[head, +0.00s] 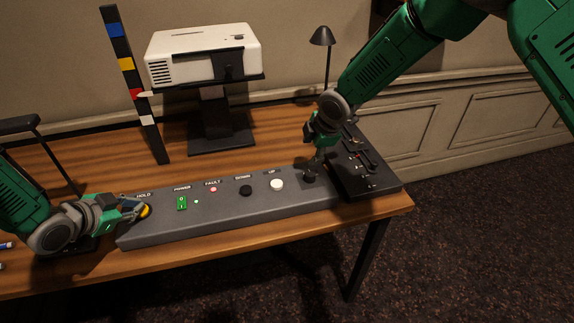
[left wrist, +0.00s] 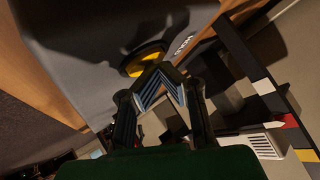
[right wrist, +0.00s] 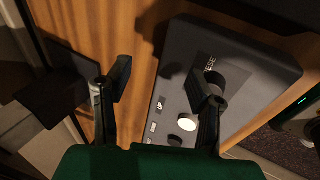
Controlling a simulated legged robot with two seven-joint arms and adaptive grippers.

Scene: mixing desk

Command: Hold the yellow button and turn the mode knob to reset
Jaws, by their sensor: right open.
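The yellow button (head: 146,211) labelled HOLD is at the left end of the grey control panel (head: 215,222). My left gripper (head: 137,209) is shut, with its fingertips at the button. In the left wrist view the tips (left wrist: 160,70) overlap the edge of the yellow button (left wrist: 140,60); I cannot tell whether they press it. The dark mode knob (head: 308,177) is at the panel's right end. My right gripper (head: 316,160) is above it. In the right wrist view the gripper (right wrist: 160,80) is open; one finger is beside the knob (right wrist: 214,84), which is not between the fingers.
Between them on the panel are a green power switch (head: 182,203), a red fault light (head: 213,189), a black button (head: 246,190) and a white button (head: 277,184). A black mixer (head: 375,186) stands at right. A white projector (head: 200,52) on a stand is behind.

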